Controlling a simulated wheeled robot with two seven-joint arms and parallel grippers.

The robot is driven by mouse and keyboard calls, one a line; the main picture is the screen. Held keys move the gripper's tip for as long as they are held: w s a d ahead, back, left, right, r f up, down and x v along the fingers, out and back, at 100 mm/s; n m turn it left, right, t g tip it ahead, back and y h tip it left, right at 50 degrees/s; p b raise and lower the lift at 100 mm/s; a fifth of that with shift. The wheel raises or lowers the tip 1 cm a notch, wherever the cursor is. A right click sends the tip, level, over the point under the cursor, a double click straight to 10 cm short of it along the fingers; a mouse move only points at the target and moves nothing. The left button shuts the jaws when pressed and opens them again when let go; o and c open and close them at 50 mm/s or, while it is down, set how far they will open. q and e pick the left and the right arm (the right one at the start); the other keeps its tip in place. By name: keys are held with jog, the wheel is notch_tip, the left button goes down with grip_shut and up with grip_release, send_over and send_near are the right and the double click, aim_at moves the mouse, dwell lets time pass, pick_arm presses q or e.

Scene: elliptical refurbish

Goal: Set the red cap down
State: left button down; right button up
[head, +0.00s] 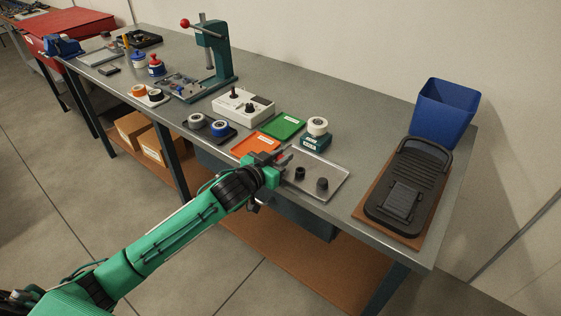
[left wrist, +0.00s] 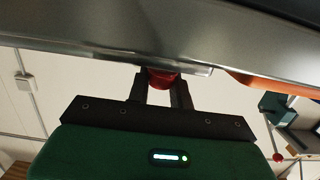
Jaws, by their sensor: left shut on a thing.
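My left gripper (head: 284,158) is over the front part of the workbench, at the left end of a clear shallow tray (head: 335,189). In the left wrist view, its two dark fingers (left wrist: 162,92) are shut on the red cap (left wrist: 163,79). The cap is round and mostly hidden by the fingers, close to the bench edge in that view. I cannot tell whether it touches the tray. In the head view only a little red shows at the fingertips. My right gripper is not in view.
Two dark knobs (head: 322,184) stand in the tray. A brown board with a black device (head: 404,195) and a blue bin (head: 444,112) are right.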

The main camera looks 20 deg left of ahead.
pick_arm(q)
jog(key=shift+f, duration=0.75)
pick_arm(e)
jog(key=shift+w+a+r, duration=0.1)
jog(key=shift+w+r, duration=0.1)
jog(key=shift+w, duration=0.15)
pick_arm(q)
jog(key=shift+f, duration=0.15)
jog(key=c, duration=1.5)
grip_release()
